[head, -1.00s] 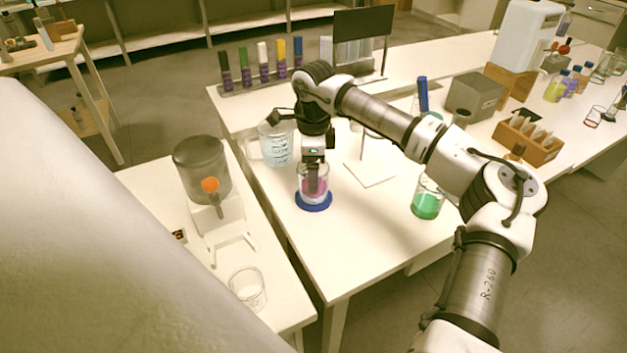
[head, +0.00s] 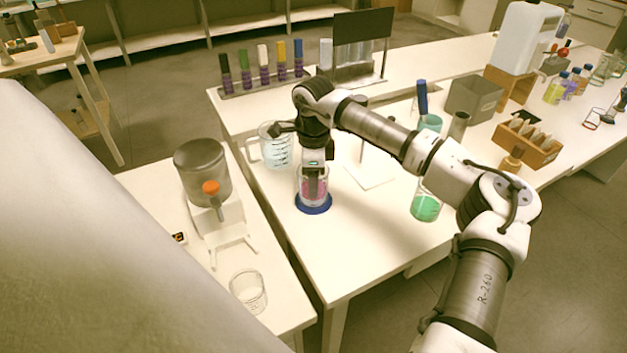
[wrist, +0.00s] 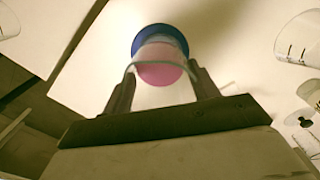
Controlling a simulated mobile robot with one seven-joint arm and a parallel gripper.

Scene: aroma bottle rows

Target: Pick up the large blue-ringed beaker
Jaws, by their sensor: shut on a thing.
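The blue-ringed beaker (head: 313,194) is a clear glass with pink contents and a wide blue ring around its base. It stands upright near the front left of the central table in the head view. My gripper (head: 314,174) points straight down over it and is shut on its upper glass walls. In the wrist view my gripper (wrist: 162,75) has one finger on each side of the glass, with the pink contents and blue ring (wrist: 160,32) beyond. I cannot tell whether the ring touches the table.
A handled measuring jug (head: 275,148) stands close behind to the left. A white plate with a stand (head: 370,176) and a green-liquid beaker (head: 426,206) are to the right. A gap separates this table from the left table with its grey-topped device (head: 201,170). The table front is clear.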

